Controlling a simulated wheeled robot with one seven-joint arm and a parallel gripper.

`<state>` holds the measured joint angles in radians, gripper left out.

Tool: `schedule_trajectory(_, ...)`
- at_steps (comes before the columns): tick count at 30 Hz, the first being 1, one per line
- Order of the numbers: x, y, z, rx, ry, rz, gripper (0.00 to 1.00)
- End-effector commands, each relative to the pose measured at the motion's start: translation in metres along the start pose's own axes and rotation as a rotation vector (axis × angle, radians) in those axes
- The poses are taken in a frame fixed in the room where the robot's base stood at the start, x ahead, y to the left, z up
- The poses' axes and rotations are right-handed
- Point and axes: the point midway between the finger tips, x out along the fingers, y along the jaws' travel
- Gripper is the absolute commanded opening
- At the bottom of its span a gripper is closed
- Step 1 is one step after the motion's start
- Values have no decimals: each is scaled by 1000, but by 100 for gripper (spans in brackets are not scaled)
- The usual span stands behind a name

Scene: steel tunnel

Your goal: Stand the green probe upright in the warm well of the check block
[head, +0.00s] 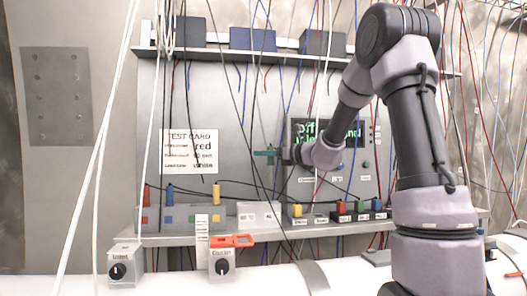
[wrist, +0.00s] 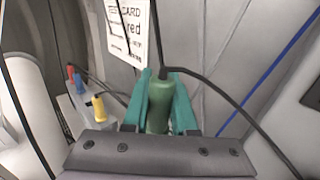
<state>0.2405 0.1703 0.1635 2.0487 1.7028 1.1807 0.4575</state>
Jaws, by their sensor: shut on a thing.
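My gripper (head: 268,152) is raised in front of the back panel, well above the shelf, with its teal fingers pointing left. In the wrist view its fingers (wrist: 160,110) are closed on both sides of the green probe (wrist: 158,108), which has a black cable at its far end. In the head view the probe is hard to tell apart from the fingers. A pale block (head: 258,214) and a grey block with a yellow plug (head: 305,218) stand on the shelf below. Their labels are too small to read, so I cannot tell which is the check block or its warm well.
A grey rack (head: 180,218) at left on the shelf holds red, blue and yellow probes. Black blocks with coloured plugs (head: 360,212) stand at right. A test card (head: 189,152) hangs on the panel. Many loose cables hang across the space. Two knob boxes stand in front.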

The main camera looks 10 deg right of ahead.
Motion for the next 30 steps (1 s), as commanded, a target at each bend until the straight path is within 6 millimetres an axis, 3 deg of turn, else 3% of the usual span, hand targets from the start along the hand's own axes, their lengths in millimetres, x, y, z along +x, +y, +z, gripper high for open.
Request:
schedule_trajectory(12,0,0,-37,3,1,0,0)
schedule_trajectory(30,0,0,-43,1,0,-1,0)
